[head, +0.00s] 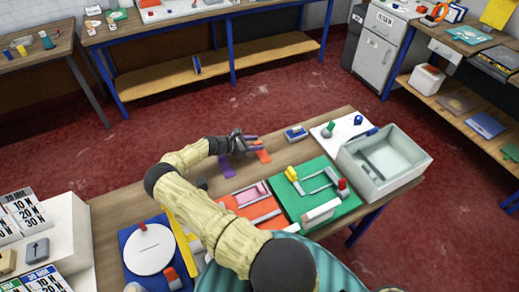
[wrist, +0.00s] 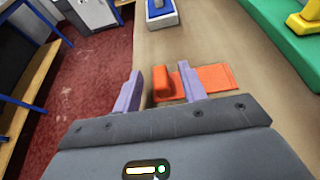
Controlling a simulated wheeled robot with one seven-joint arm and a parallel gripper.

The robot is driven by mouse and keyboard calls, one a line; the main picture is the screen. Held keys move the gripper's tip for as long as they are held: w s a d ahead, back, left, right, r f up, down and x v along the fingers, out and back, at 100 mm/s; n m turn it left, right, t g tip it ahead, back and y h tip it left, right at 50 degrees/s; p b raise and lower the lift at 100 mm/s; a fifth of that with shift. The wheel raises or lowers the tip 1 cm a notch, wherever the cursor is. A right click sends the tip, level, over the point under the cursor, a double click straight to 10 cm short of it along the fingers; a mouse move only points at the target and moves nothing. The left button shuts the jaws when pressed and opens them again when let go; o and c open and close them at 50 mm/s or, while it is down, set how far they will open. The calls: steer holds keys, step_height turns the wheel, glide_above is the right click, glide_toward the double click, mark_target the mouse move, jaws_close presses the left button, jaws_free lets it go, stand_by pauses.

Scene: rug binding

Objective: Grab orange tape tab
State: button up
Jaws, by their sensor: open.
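The orange tape tab (wrist: 161,88) is a small upright block at the left end of a flat orange strip (wrist: 216,77) on the wooden table. In the wrist view the tab shows between the two purple fingers of my gripper (wrist: 160,80), with gaps on both sides. My gripper is open and holds nothing. The right finger covers part of the strip. In the head view my gripper (head: 245,143) is just above the table, and the orange strip (head: 263,156) shows partly beside it. I cannot tell how far the fingertips are above the table.
A blue and grey block (head: 296,133) lies right of my gripper. A green board (head: 322,207) with a yellow clamp, an orange-red tray (head: 243,198) and a grey bin (head: 354,158) occupy the table's right part. A blue board with a white disc (head: 149,249) is at left.

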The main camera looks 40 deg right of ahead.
steer(key=shift+s+d+f, duration=0.1)
steer(key=shift+d+f, duration=0.1)
steer(key=shift+d, duration=0.25)
jaws_close()
